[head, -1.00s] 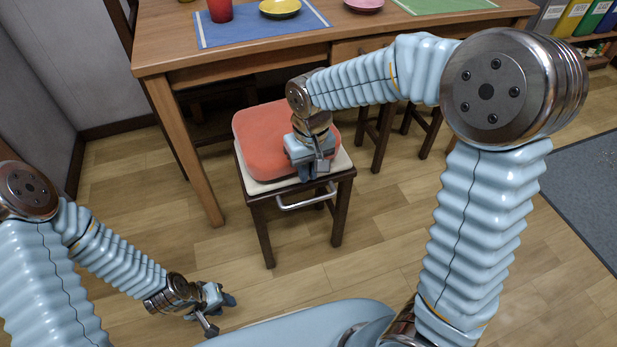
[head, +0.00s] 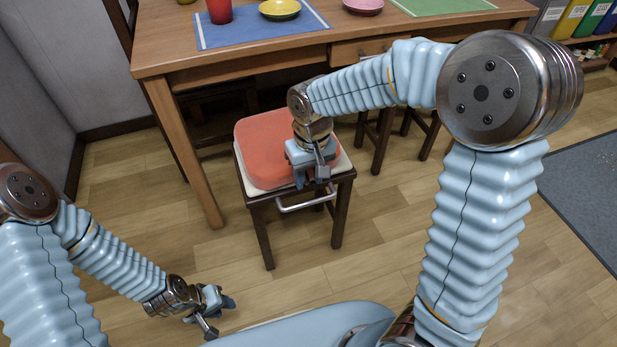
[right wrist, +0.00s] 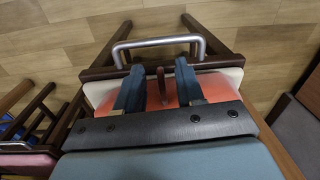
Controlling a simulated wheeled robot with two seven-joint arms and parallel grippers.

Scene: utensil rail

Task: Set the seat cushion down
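The seat cushion (head: 262,145) is orange-red and lies flat on the cream seat (head: 345,164) of a dark wooden stool, covering most of it. My right gripper (head: 311,178) is over the cushion's near side. In the right wrist view, its two fingers (right wrist: 161,82) stand apart over the cushion (right wrist: 214,88), with a small brown tab (right wrist: 161,76) between them, touching neither. The gripper body hides much of the cushion there. My left gripper (head: 214,303) hangs low over the floor at the lower left, away from the stool; its finger gap is unclear.
A metal bar handle (head: 305,202) sticks out from the stool's near side. The wooden table (head: 180,45) stands just behind, with a blue mat (head: 262,30), a red cup (head: 220,11) and a yellow bowl (head: 280,8). Floor to the stool's left and front is clear.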

